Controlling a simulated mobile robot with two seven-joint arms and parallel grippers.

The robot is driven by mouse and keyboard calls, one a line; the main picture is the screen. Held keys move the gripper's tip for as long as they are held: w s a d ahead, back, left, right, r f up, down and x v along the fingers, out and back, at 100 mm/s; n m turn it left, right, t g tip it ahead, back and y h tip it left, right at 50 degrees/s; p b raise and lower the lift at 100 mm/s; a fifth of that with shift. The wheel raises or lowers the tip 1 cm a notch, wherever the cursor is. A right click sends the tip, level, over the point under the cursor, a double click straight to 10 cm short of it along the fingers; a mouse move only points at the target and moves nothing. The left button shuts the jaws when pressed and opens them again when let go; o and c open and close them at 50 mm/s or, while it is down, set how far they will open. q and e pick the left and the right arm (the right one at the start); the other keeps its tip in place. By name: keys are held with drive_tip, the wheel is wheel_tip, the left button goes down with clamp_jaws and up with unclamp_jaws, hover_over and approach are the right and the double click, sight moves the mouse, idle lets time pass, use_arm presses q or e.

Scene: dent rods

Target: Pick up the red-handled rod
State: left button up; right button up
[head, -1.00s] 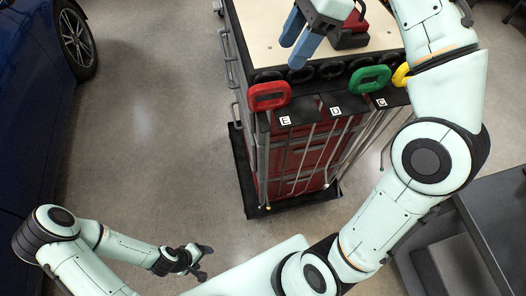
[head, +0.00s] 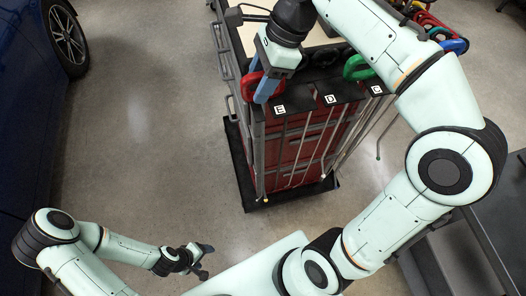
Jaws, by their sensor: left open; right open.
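The red-handled rod (head: 249,84) hangs in the slot marked E at the left corner of the tool cart. Its red loop handle is partly hidden by my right gripper's blue fingers. My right gripper (head: 266,88) is open, pointing down, with its fingers at the red handle. I cannot tell whether they touch it or straddle it. My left gripper (head: 204,262) is open and empty, low over the floor, far from the cart.
The red tool cart (head: 285,165) has a black slotted rack with several rods. A green handle (head: 354,69) hangs to the right. More handles, including a blue one (head: 455,46), are at upper right. A blue car (head: 25,110) stands at left. The floor between is clear.

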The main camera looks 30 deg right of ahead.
drive_tip(key=shift+f, duration=0.15)
clamp_jaws()
idle(1.4)
